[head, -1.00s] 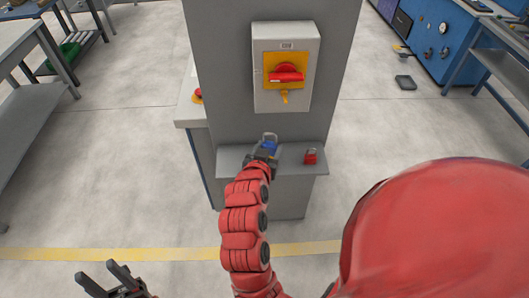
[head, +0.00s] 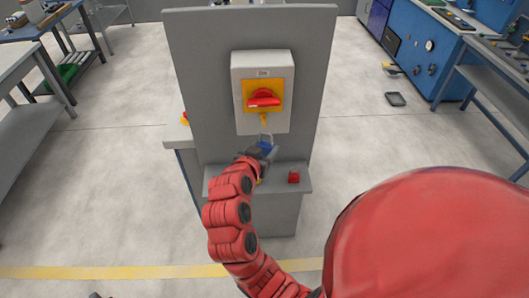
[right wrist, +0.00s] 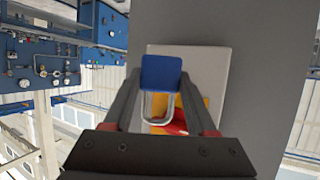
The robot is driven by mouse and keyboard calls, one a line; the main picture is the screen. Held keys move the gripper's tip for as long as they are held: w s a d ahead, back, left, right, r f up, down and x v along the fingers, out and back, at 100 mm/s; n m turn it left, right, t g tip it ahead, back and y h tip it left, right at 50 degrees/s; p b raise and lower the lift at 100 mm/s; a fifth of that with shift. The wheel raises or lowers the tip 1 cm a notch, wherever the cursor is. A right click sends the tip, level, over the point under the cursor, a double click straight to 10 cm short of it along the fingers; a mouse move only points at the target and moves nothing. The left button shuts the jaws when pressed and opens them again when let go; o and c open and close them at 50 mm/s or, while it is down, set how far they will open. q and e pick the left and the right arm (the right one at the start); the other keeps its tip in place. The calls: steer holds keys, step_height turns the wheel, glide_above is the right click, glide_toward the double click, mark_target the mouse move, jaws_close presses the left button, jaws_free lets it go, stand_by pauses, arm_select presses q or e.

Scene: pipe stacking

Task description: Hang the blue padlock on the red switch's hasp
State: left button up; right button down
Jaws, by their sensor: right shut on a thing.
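The blue padlock (head: 268,148) is in my right gripper (head: 262,153), its metal shackle pointing up in the head view. The right wrist view shows its blue body (right wrist: 161,72) between the fingers (right wrist: 160,88), with the shackle toward the switch in the picture. The red switch (head: 264,100) sits on a yellow plate on a grey box. Its yellow hasp (head: 265,118) hangs just above the shackle in the head view. They look apart; the depth gap is unclear. The hasp is not clear in the wrist view. Only a dark tip of my left gripper (head: 95,295) shows at the bottom edge.
A red padlock (head: 294,176) stands on the grey shelf (head: 220,184) below the switch box. A small yellow thing (head: 259,181) shows there, partly hidden by my gripper. The grey panel (head: 205,100) stands behind. The floor on both sides is clear nearby.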

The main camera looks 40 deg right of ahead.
steer(key=shift+w+d, duration=0.35)
steer(key=shift+w, duration=0.25)
steer(key=shift+w+d, duration=0.35)
steer(key=shift+w, duration=0.25)
steer(key=shift+w+d+f+p, duration=0.2)
steer(key=shift+w+d+p, duration=0.2)
steer(key=shift+w, duration=0.1)
steer(key=w, duration=0.1)
steer(key=w+d+b, duration=0.1)
steer(key=w+d+f+b, duration=0.1)
steer(key=shift+w, duration=0.3)
steer(key=shift+r, duration=0.1)
